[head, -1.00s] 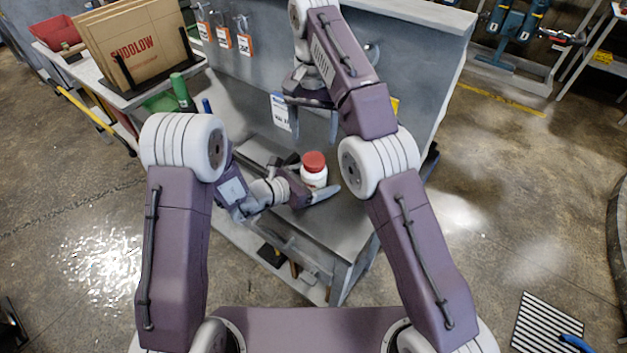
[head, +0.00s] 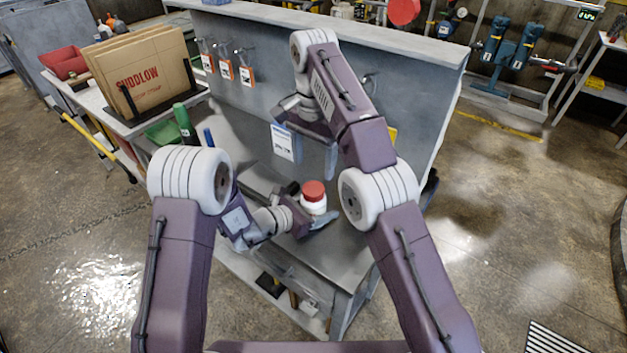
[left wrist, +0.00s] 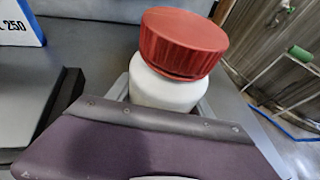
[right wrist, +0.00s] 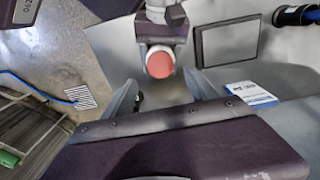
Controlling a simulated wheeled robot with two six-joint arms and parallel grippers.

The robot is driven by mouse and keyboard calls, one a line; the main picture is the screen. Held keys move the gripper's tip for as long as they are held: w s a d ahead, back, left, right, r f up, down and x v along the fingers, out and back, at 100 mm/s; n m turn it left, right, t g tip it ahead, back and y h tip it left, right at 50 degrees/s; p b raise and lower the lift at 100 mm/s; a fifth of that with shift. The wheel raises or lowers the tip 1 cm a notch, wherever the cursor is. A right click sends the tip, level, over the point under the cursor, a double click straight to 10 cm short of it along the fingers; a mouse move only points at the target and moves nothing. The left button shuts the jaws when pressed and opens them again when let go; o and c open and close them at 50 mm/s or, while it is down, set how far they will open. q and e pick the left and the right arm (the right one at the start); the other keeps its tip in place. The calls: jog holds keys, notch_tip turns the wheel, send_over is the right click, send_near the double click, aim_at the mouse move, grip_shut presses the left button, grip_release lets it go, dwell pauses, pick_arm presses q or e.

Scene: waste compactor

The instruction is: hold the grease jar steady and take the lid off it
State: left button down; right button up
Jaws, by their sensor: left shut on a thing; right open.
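The grease jar is a white jar (head: 313,206) with a red lid (head: 313,190), upright over the grey bench top. The lid sits on the jar's mouth, and its ribbed side shows in the left wrist view (left wrist: 183,42) above the white body (left wrist: 165,90). My left gripper (head: 319,217) is shut around the jar's body, below the lid. My right gripper (head: 308,155) is open and empty, pointing down above and behind the jar. In the right wrist view the lid (right wrist: 160,63) shows between and beyond my open fingers, apart from them.
The bench's grey back panel (head: 395,110) rises close behind my right gripper. A white-and-blue card box (head: 283,142) stands near that gripper. The bench top right of the jar is clear.

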aim_at(313, 188)
jog(key=m, duration=0.9)
jog(key=shift+f, duration=4)
jog(key=shift+c, duration=0.4)
